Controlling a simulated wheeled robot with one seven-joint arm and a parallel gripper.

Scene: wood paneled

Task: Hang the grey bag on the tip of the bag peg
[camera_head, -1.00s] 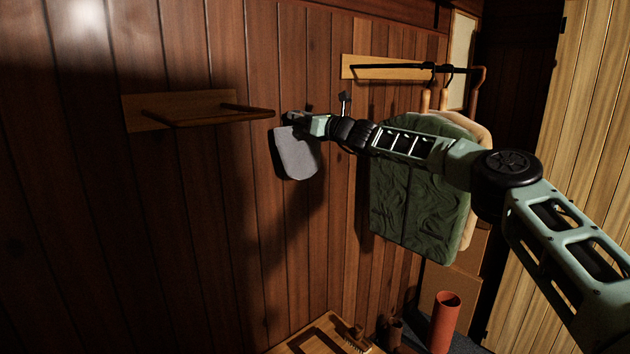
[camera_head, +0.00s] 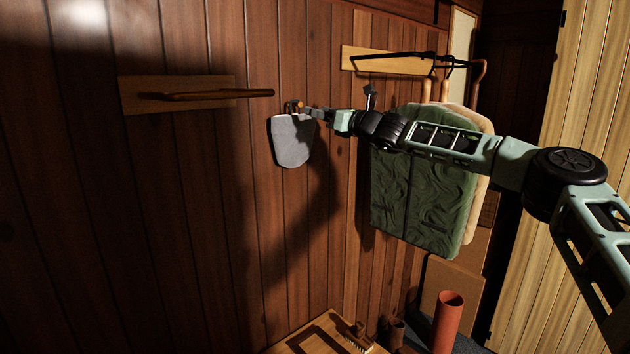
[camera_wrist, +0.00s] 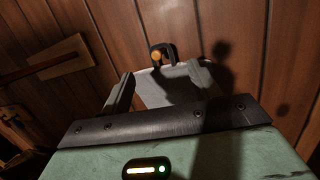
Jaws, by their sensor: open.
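The grey bag (camera_head: 293,142) hangs nearly upright against the wood wall. It also shows in the wrist view (camera_wrist: 165,92), beyond my fingers. A dark loop handle (camera_wrist: 160,47) at its top surrounds the round orange end of the bag peg (camera_wrist: 157,57); the peg shows small in the head view (camera_head: 297,104). The loop appears to hang on the peg near its tip; the exact contact is too small to tell. My gripper (camera_head: 312,112) is open, just right of the bag's top in the head view. In the wrist view my fingers (camera_wrist: 162,86) stand apart, on either side of the bag.
A wall board with a long wooden peg (camera_head: 220,94) is to the left. To the right, a rail (camera_head: 400,57) carries a green garment (camera_head: 420,185) on hangers, close behind my arm. A red cylinder (camera_head: 447,322) and a wooden bench (camera_head: 320,337) are below.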

